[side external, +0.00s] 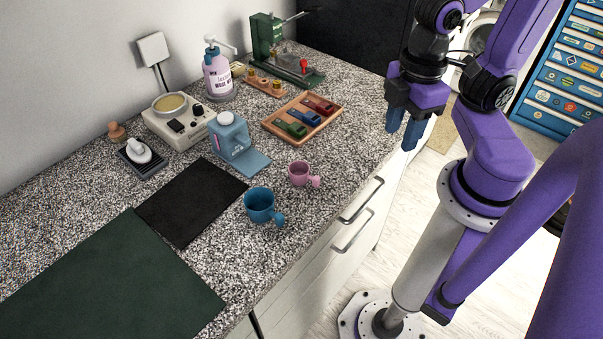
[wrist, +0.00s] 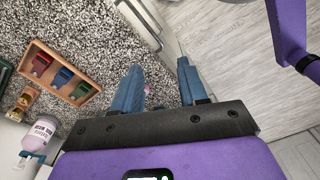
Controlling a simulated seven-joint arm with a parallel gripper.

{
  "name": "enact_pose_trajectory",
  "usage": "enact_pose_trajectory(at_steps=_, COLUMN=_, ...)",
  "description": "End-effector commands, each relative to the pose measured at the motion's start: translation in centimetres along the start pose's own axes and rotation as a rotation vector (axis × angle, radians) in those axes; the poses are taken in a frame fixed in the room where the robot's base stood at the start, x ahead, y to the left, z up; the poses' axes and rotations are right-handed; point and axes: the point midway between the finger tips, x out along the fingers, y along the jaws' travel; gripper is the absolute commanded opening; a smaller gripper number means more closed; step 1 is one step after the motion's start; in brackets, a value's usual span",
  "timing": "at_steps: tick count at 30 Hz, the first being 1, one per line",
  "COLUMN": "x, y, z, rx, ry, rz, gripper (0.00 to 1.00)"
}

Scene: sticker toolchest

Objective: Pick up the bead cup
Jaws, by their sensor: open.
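Two cups stand upright near the front edge of the speckled counter in the side view: a larger blue cup (side external: 260,206) and a smaller pink cup (side external: 301,173). I cannot tell which is the bead cup, and I see no beads. My gripper (side external: 403,129) is open and empty, with its blue fingers pointing down. It is at the counter's front edge, to the right of both cups and apart from them. In the wrist view, my gripper's fingers (wrist: 160,67) are spread, and a small pink bit, probably the pink cup (wrist: 147,88), shows beside the left finger.
A wooden tray (side external: 273,126) with red, blue and green items lies behind the pink cup. A blue bottle-like dispenser (side external: 230,139) stands left of it. A dark mat (side external: 190,200) and a green mat (side external: 110,285) lie at left. Drawer handles (side external: 362,200) stick out from the counter front.

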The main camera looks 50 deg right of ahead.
Motion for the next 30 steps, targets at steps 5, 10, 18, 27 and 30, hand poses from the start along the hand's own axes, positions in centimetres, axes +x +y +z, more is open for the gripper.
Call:
enact_pose_trajectory(at_steps=5, x=0.0, y=0.0, z=0.0, rx=0.0, ry=0.0, rz=0.0, gripper=0.43)
enact_pose_trajectory(at_steps=10, x=0.0, y=0.0, z=0.0, rx=0.0, ry=0.0, rz=0.0, gripper=0.63)
enact_pose_trajectory(at_steps=18, x=-0.1, y=0.1, z=-0.2, rx=0.026, ry=0.0, rz=0.0, gripper=0.63)
enact_pose_trajectory(at_steps=27, x=-1.1, y=1.3, z=-3.0, rx=0.52, ry=-0.005, rz=0.003, gripper=0.63)
enact_pose_trajectory(at_steps=30, x=-1.6, y=1.9, z=-4.2, rx=0.743, ry=-0.006, rz=0.004, gripper=0.63)
